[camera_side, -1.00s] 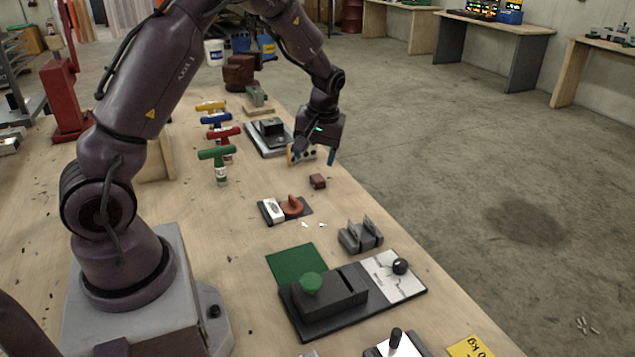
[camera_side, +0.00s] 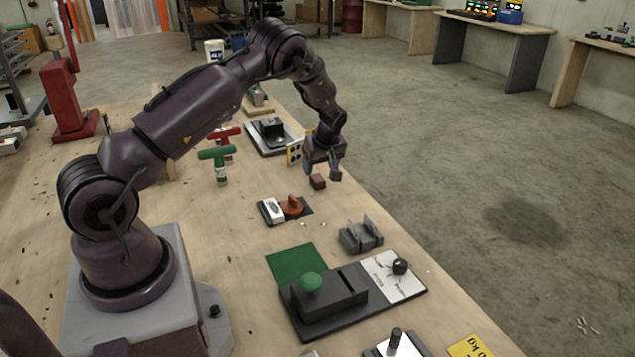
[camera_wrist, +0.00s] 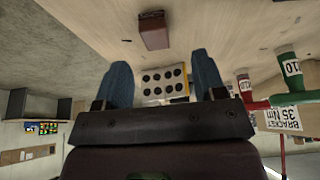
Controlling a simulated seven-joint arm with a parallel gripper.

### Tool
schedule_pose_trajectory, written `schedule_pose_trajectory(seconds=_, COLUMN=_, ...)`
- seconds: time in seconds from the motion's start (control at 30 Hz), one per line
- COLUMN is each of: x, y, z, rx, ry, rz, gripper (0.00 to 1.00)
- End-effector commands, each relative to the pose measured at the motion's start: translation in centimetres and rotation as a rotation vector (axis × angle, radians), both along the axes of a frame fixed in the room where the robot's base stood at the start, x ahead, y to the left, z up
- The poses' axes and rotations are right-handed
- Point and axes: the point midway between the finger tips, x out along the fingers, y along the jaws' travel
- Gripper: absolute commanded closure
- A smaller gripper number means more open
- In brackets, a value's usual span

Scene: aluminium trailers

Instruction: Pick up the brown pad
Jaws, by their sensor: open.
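The brown pad (camera_side: 318,182) is a small reddish-brown block lying on the wooden table, near its right edge in the side view. It also shows at the top centre of the wrist view (camera_wrist: 153,30). My gripper (camera_side: 323,173) is low over the table, just behind and above the pad in the side view. In the wrist view its two blue fingers (camera_wrist: 160,65) are spread apart with nothing between them, and the pad lies beyond their tips. Whether a finger touches the pad cannot be told.
A white, yellow-edged panel with dark holes (camera_side: 295,151) stands close behind my gripper. A small tray with a white block and an orange-brown piece (camera_side: 292,206) lies nearer the camera. T-handled tools, green (camera_side: 217,153) and red (camera_side: 223,134), stand to the left.

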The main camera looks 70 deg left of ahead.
Motion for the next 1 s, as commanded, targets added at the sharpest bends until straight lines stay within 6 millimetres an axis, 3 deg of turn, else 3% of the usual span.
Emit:
schedule_pose_trajectory(seconds=0.17, x=0.1, y=0.4, z=-1.3, rx=-0.001, ry=0.000, rz=-0.001, gripper=0.36)
schedule_pose_trajectory(seconds=0.4, x=0.5, y=1.6, z=-4.6, rx=-0.001, ry=0.001, rz=0.000, gripper=0.36)
schedule_pose_trajectory(seconds=0.73, x=0.6, y=1.9, z=-5.3, rx=-0.001, ry=-0.001, rz=-0.002, gripper=0.36)
schedule_pose_trajectory(seconds=0.77, x=0.6, y=1.9, z=-5.3, rx=-0.001, ry=-0.001, rz=-0.002, gripper=0.38)
schedule_pose_trajectory(seconds=0.9, x=0.6, y=1.9, z=-5.3, rx=0.000, ry=-0.001, rz=-0.001, gripper=0.71)
schedule_pose_trajectory(seconds=1.0, x=0.6, y=1.9, z=-5.3, rx=0.000, ry=-0.001, rz=-0.001, gripper=0.89)
